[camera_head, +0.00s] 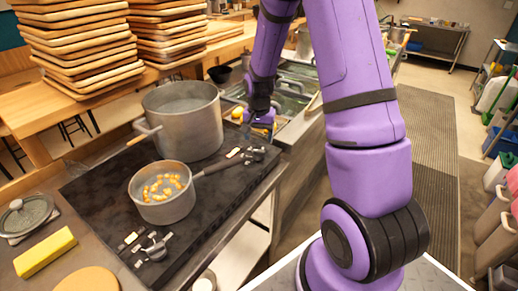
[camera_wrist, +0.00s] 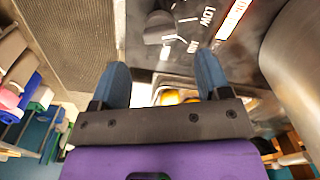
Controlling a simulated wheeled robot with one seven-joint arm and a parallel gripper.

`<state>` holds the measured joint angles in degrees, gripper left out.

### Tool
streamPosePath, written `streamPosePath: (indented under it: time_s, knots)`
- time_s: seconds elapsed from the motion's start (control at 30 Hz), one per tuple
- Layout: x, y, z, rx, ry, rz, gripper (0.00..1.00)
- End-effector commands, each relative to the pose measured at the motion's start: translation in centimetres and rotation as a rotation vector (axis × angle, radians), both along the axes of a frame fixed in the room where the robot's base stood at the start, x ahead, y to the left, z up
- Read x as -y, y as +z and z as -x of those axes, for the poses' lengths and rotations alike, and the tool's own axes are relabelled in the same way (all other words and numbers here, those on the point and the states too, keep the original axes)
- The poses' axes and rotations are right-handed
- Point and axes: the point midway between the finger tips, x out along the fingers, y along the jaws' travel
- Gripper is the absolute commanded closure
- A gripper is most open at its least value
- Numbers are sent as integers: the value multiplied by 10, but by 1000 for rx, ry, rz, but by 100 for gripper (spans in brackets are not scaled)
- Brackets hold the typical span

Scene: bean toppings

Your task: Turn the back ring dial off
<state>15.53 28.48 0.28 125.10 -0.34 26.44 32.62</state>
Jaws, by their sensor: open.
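The black cooktop (camera_head: 100,185) has a back ring dial (camera_head: 258,154) at its right edge, beside the large pot. In the wrist view the dark knob of this dial (camera_wrist: 159,27) sits ahead of my gripper, near printed marks reading "LOW". My gripper (camera_wrist: 161,70) is open, with its two blue fingers apart and nothing between them. The dial lies just beyond the fingertips, apart from them as far as I can tell. In the head view my gripper (camera_head: 262,121) is just behind the dial and partly hidden by my arm.
A large pot (camera_head: 182,125) stands on the back ring. A saucepan (camera_head: 163,205) with orange beans stands on the front ring, its handle reaching toward the back dial. The front dial (camera_head: 152,250) is nearer. A yellow block (camera_head: 45,252) lies at left. A sink (camera_head: 290,92) lies behind.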

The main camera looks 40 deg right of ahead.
Motion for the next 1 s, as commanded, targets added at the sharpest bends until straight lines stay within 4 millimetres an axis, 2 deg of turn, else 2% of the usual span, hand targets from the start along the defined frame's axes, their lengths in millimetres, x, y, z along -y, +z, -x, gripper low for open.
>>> streamPosePath:
  time_s: [0.1,0.33,0.5,0.77,0.87,1.0]
  knots:
    - [0,-22,1,-4,0,-2,30]
    - [0,-50,1,-2,1,-1,30]
    - [0,-58,0,0,1,0,30]
    - [0,-59,0,1,1,-1,30]
    - [0,-59,0,0,1,0,48]
    - [0,-59,0,0,1,0,79]
